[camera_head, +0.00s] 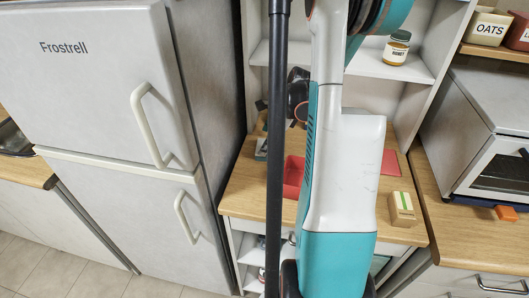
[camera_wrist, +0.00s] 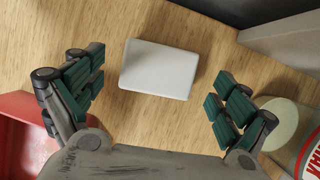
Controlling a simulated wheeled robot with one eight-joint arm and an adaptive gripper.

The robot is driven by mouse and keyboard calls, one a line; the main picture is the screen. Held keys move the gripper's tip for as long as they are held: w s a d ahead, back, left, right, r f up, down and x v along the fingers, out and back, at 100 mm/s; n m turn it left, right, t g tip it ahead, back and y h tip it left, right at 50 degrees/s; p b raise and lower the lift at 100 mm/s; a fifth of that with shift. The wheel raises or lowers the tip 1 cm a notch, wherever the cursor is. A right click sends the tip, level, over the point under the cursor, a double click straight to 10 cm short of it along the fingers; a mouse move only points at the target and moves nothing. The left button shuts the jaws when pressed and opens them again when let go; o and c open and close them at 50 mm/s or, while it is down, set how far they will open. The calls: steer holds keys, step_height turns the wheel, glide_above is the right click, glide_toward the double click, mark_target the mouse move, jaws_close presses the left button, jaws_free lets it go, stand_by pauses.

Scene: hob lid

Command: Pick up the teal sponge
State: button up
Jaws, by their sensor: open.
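A pale whitish rectangular block (camera_wrist: 158,69) lies flat on the wooden top in the wrist view, ahead of and between my fingers. Only its top face shows clearly, and I see no teal on it, so I cannot tell whether it is the sponge.
The red tray (camera_head: 293,176) is also at the wrist view's left edge (camera_wrist: 25,128). A red-labelled can (camera_wrist: 306,155) and a pale round lid (camera_wrist: 281,122) are close to the right finger. A cream-and-green box (camera_head: 402,210) stands at the counter's right.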

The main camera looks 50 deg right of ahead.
steer(key=x, duration=0.2)
steer(key=shift+w+a+f+b, duration=0.1)
steer(key=shift+w+f+b, duration=0.1)
steer(key=shift+f+b, duration=0.15)
steer(key=c, duration=1.1)
steer(key=shift+o, duration=0.2)
steer(key=shift+r, duration=0.1)
step_height(320, 180, up, 20)
steer(key=p, duration=0.6)
